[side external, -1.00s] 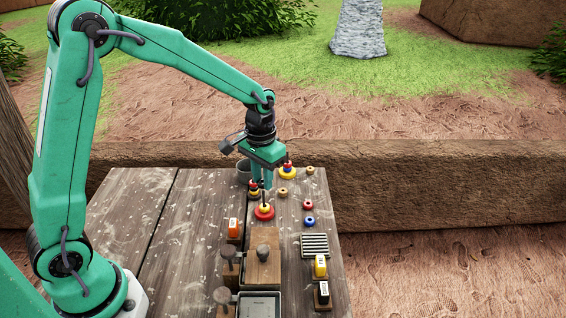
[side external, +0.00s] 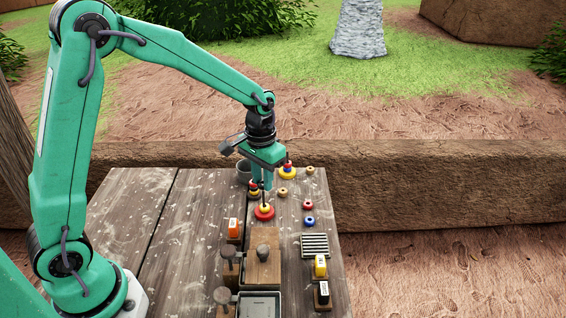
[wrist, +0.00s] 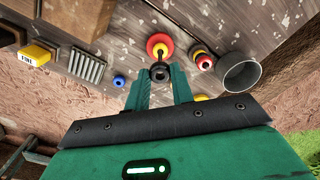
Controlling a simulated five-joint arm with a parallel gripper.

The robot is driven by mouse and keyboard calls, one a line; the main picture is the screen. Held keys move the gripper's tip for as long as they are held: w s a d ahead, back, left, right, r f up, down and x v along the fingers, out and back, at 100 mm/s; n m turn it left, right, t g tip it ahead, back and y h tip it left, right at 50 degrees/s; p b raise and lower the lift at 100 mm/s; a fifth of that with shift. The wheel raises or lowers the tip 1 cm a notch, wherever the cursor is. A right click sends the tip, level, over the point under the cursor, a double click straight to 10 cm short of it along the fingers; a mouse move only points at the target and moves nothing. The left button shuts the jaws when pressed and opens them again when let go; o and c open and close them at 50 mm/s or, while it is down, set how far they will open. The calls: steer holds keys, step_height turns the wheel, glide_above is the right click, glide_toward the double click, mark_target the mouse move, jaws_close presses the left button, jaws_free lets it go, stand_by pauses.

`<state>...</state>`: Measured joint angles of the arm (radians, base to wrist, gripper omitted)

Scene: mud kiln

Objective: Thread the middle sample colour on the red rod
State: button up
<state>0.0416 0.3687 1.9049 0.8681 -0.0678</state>
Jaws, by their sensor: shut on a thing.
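A red base (side external: 264,214) carries a yellow ring (side external: 265,207) and a thin dark rod. My gripper (side external: 265,187) is just above this rod. In the wrist view, the fingertips (wrist: 160,78) are shut on a small dark ring-like piece (wrist: 160,73). The piece lines up with the rod, but I cannot tell whether it is around the rod or above its tip. A yellow-based stack (side external: 287,171) with blue and red parts stands behind on the right. Another stack with red and yellow parts (side external: 254,190) is partly hidden by my gripper.
A loose red ring (side external: 308,205), a blue ring (side external: 310,222) and tan rings (side external: 283,191) lie to the right. A grey cup (side external: 243,167) stands behind.

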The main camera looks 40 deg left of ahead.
steer(key=shift+f, duration=1.55)
stand_by(2.2)
steer(key=o, duration=1.4)
steer(key=shift+c, duration=0.2)
steer(key=shift+r, duration=0.15)
steer(key=shift+r, duration=3.4)
